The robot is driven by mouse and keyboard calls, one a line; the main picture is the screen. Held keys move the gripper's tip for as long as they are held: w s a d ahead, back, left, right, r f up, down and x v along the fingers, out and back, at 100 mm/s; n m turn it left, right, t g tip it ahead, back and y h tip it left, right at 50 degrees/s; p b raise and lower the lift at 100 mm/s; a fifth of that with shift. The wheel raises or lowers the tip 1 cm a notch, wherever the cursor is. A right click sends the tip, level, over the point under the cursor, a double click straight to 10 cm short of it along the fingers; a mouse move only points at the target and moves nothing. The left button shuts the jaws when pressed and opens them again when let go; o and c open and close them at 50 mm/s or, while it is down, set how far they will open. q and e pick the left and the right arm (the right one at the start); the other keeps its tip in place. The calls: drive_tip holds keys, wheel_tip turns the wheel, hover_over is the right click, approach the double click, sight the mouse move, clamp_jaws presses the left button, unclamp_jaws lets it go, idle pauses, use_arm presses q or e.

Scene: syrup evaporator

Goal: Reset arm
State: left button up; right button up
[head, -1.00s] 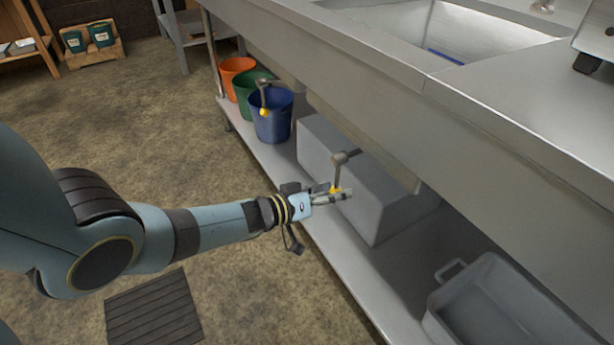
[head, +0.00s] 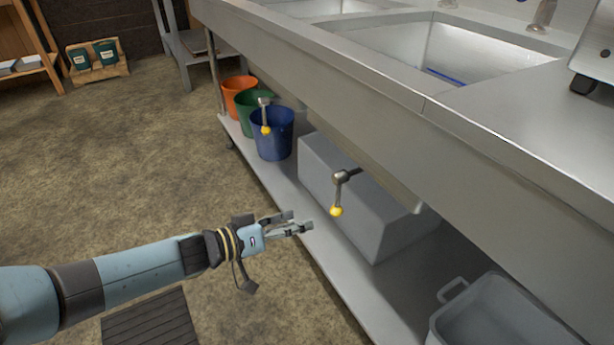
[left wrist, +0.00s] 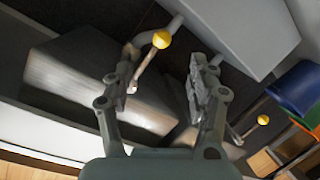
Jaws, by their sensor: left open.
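My left gripper (head: 303,224) is open and empty over the edge of the lower shelf, with its arm coming in from the left in the head view. It is left of and a little below a yellow-tipped lever (head: 337,209) under the sink counter, and apart from it. In the left wrist view, the open jaws (left wrist: 163,85) show with the lever's yellow knob (left wrist: 161,40) beyond them. A second yellow-tipped lever (head: 266,129) hangs in front of the blue bucket; its knob also shows in the left wrist view (left wrist: 263,120). My right gripper is not in view.
A steel counter with a sink (head: 480,52) runs along the right. Its lower shelf (head: 322,250) carries orange, green and blue (head: 272,143) buckets, a grey box (head: 350,195) and a grey tub (head: 490,318). The floor at left is open, with a dark mat (head: 150,318).

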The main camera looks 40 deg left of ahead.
use_arm(q)
drive_tip(key=s+f+m+g+y+p, duration=0.1)
drive_tip(key=s+f+g, duration=0.3)
drive_tip(key=s, duration=1)
drive_tip(key=s+f+m+g+y+p, duration=0.1)
drive_tip(key=s+f+g, duration=0.4)
drive_tip(key=s+f, duration=0.5)
drive_tip(key=s+f+m+g+y+p, duration=0.1)
drive_tip(key=s+f+g+y, duration=0.3)
drive_tip(key=s, duration=1.5)
wheel_tip(320, 180, down, 4)
drive_tip(key=shift+s+d+g+p, duration=0.35)
drive_tip(key=shift+g+p, duration=0.25)
drive_tip(key=shift+p, duration=0.3)
